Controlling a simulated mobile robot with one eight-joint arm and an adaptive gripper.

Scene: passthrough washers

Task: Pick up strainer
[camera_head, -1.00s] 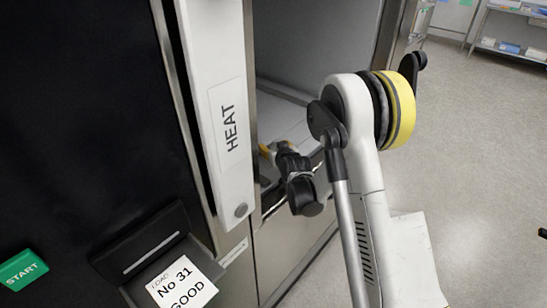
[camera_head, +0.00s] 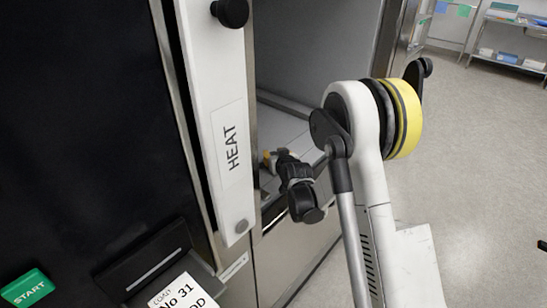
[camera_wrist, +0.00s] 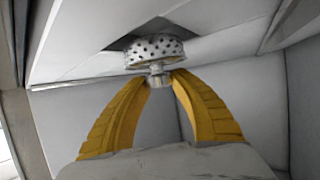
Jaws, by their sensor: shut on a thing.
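The strainer (camera_wrist: 155,51) is a silver, perforated round cup with a narrow neck below it. It shows in the upper middle of the wrist view, in front of a dark opening in a light panel. My gripper (camera_wrist: 160,78) has two yellow fingers whose tips close on the strainer's neck from both sides. In the head view my gripper (camera_head: 268,158) reaches into the open washer chamber (camera_head: 300,75). The strainer cannot be made out there. I cannot tell whether it is clear of the opening.
A white panel marked HEAT (camera_head: 230,140) stands close to the left of my gripper. The chamber's grey walls and floor surround it. A green START button (camera_head: 27,287) is at lower left. Open floor (camera_head: 470,150) and a shelf (camera_head: 515,45) lie to the right.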

